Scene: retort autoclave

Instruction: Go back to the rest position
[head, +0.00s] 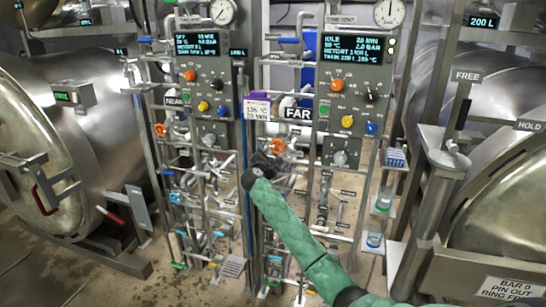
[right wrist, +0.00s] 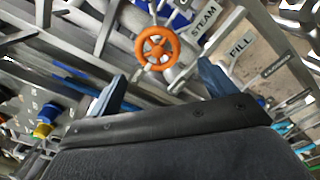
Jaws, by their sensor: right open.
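My right arm in its green padded sleeve reaches up from the bottom of the head view. Its dark gripper (head: 262,162) is in front of the piping under the FAR panel, just below and left of an orange handwheel (head: 278,147). In the right wrist view the two blue-grey fingers of the gripper (right wrist: 161,86) are apart, with nothing held between them. The orange handwheel (right wrist: 157,48) shows beyond the fingertips and looks free of them. My left gripper is not in view.
The NEAR panel (head: 202,76) and FAR panel (head: 345,90) stand above dense pipes and valves. Large steel retorts flank them, one left (head: 75,150) and one right (head: 500,210). A STEAM tag (right wrist: 203,25) and FILL tag (right wrist: 241,47) are near the wheel. Bare floor shows at lower left.

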